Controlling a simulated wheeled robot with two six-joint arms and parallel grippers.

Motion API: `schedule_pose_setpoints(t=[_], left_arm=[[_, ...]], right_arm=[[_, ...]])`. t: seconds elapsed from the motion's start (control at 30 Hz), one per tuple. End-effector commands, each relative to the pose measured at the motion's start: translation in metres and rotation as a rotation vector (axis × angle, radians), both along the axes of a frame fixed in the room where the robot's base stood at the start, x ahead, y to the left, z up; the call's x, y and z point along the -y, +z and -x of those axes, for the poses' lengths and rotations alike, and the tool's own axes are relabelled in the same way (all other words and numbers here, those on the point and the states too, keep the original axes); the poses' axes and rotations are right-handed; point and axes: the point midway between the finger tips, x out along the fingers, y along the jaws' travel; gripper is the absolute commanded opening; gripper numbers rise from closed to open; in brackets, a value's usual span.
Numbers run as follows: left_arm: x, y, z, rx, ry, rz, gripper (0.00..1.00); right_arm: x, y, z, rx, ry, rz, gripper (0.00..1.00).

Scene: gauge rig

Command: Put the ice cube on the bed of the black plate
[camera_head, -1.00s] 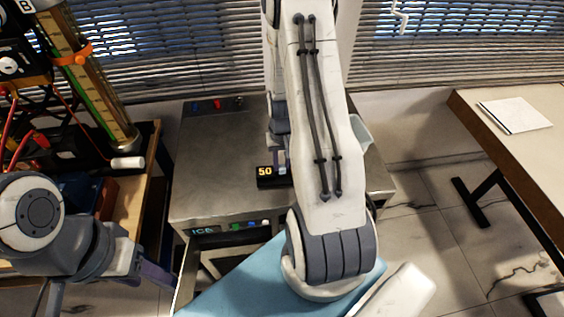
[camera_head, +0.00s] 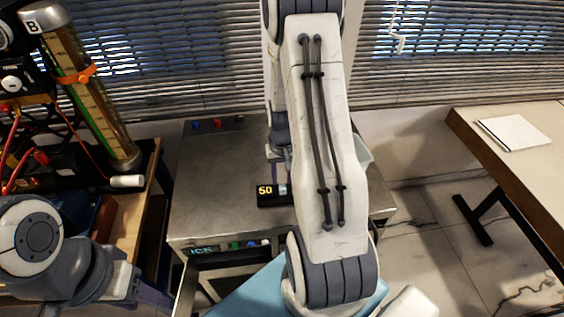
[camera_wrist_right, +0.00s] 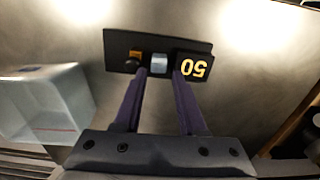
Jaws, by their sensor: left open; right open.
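The black plate (camera_head: 265,201) lies on the metal cabinet top and shows a lit "50". It also shows in the right wrist view (camera_wrist_right: 120,44). The ice cube (camera_wrist_right: 160,62), small and pale, sits on the plate between the "50" display and an orange mark; in the head view it is a pale patch (camera_head: 283,190) beside the digits. My right gripper (camera_wrist_right: 160,73) is open, its purple fingers either side of the cube with visible gaps; its height above the plate is hard to judge. My left gripper (camera_head: 155,295) is open and empty at the lower left.
A translucent bin (camera_wrist_right: 42,105) stands on the cabinet beside the plate. The metal cabinet (camera_head: 215,165) has an ICE label and an open drawer in front. A wooden bench with a gauge tube (camera_head: 90,95) is at left; a table with paper (camera_head: 515,132) is at right.

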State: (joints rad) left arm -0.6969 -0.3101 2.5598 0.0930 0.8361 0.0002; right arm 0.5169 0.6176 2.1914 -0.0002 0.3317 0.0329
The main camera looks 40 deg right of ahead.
Motion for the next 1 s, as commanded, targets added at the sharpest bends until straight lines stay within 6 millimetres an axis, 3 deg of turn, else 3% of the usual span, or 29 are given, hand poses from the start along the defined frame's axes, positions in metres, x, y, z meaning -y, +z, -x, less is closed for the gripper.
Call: schedule_pose_setpoints(t=[0.2,0.4,0.73,0.87,1.0], left_arm=[[0.000,-0.008,0.000,0.000,0.000,0.000,0.50],[0.000,-0.011,0.000,0.000,-0.001,0.000,0.50],[0.000,-0.011,0.000,0.000,-0.001,0.000,0.50],[0.000,-0.011,0.000,0.000,-0.001,0.000,0.50],[0.000,-0.011,0.000,0.000,-0.001,0.000,0.50]], right_arm=[[0.001,0.048,-0.001,0.007,0.000,0.004,0.41],[0.001,0.078,-0.001,0.003,0.000,0.002,0.41],[-0.004,0.089,-0.001,-0.001,0.010,-0.001,0.41],[-0.041,0.102,-0.007,0.009,0.109,-0.001,0.41],[-0.126,0.127,-0.003,0.026,0.346,-0.008,0.41]])
